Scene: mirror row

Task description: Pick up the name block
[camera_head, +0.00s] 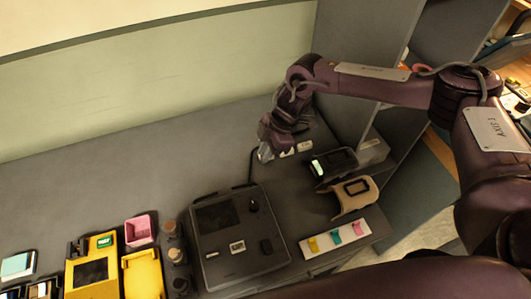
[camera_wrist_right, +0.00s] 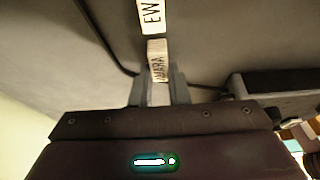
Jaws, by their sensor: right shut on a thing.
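My right gripper (camera_head: 266,154) reaches down to the grey counter at its back right. In the right wrist view the gripper (camera_wrist_right: 158,92) is shut on a small pale name block (camera_wrist_right: 157,58), whose dark letters look like "MARA". A second pale block (camera_wrist_right: 151,14) lettered "EW" lies just beyond it, nearly in line. In the head view small white blocks (camera_head: 304,146) show right beside the gripper; their letters are too small to read. Whether the held block is clear of the counter, I cannot tell. My left gripper is not in view.
A dark flat case (camera_head: 215,265) lies on the counter (camera_head: 110,170). To the right are a black device with a green light (camera_head: 333,163), a beige holder (camera_head: 352,195) and a white strip with coloured clips (camera_head: 320,244). Yellow boxes (camera_head: 143,275) stand front left. A grey panel (camera_head: 345,90) rises behind.

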